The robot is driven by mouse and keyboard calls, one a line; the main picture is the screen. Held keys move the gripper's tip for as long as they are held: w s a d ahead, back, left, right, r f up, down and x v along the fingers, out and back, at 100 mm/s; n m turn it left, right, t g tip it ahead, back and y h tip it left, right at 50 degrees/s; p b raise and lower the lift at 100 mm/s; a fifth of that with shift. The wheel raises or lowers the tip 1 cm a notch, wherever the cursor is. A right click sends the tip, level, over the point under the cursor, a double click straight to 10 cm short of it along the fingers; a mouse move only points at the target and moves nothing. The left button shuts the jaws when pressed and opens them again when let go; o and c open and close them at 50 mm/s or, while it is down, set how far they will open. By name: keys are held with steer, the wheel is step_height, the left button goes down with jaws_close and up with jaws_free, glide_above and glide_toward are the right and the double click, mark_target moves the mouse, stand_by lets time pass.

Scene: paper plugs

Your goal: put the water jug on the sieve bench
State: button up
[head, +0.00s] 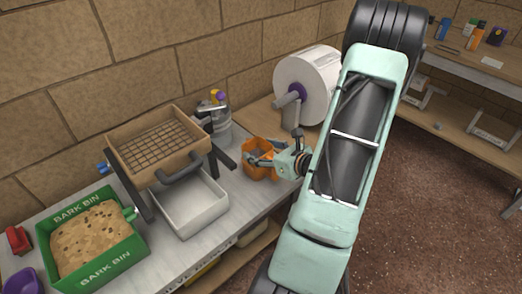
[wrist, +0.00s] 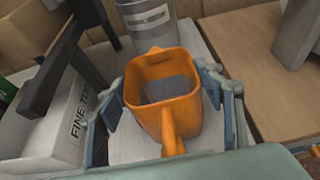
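The water jug (head: 256,172) is an orange, open-topped jug at the right end of the grey sieve bench (head: 247,203) in the head view. In the wrist view the jug (wrist: 183,110) is upright, with dark liquid inside and its handle toward me. My gripper (head: 262,158) reaches it from the right. In the wrist view my gripper's fingers (wrist: 166,92) stand apart on either side of the jug, with a narrow gap showing at the left. The jug's underside is hidden, so I cannot tell whether it touches the surface.
A wooden sieve (head: 158,146) on a dark stand is over a white tray (head: 190,207). A green bark bin (head: 118,255) is at the left. A grey container (head: 220,130) stands behind the jug. A large paper roll (head: 306,84) stands on the wooden table to the right.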

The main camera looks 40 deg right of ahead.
steer(key=o, duration=0.4)
steer(key=shift+c, duration=0.2)
steer(key=p+v, duration=0.2)
steer(key=v, duration=1)
steer(key=shift+r, duration=0.15)
